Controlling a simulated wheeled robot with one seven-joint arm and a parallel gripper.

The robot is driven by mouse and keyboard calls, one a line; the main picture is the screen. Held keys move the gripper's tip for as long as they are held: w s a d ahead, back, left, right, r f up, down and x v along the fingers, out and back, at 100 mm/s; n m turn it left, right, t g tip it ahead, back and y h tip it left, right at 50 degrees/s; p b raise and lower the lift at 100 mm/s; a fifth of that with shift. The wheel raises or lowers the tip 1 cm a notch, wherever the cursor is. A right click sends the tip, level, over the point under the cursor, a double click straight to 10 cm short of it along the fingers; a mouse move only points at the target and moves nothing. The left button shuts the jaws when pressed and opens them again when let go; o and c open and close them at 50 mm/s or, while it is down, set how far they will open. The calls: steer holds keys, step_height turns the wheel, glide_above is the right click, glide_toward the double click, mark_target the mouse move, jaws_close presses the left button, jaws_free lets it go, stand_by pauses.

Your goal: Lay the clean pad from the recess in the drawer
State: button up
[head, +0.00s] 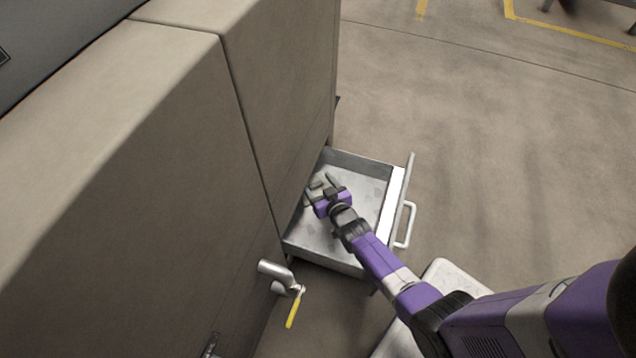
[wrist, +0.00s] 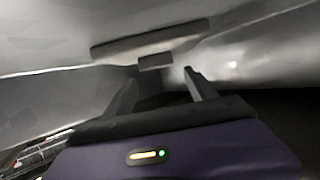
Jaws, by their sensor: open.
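The metal drawer (head: 369,177) is pulled out from the beige cabinet, with its light floor showing. My gripper (head: 319,187) is inside the drawer, near its cabinet-side end. A small beige-grey piece, probably the pad (head: 316,184), shows at the fingertips. In the wrist view a flat beige-grey slab (wrist: 150,43) with a small block (wrist: 156,62) on its near side lies just beyond the fingertips. My gripper (wrist: 161,78) is open there, its fingers apart on either side of the block, with nothing visibly clamped. I cannot tell whether the slab touches the drawer floor.
A white handle (head: 405,224) is on the drawer's front. A pale flat surface (head: 455,280) lies under my arm.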

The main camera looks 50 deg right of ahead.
steer(key=shift+r+p, duration=0.5)
steer(key=shift+p, duration=0.05)
steer(key=p+v, duration=0.4)
steer(key=v, duration=0.3)
steer(key=shift+s+a+r, duration=0.1)
steer(key=shift+s+r, duration=0.1)
steer(key=shift+s, duration=0.05)
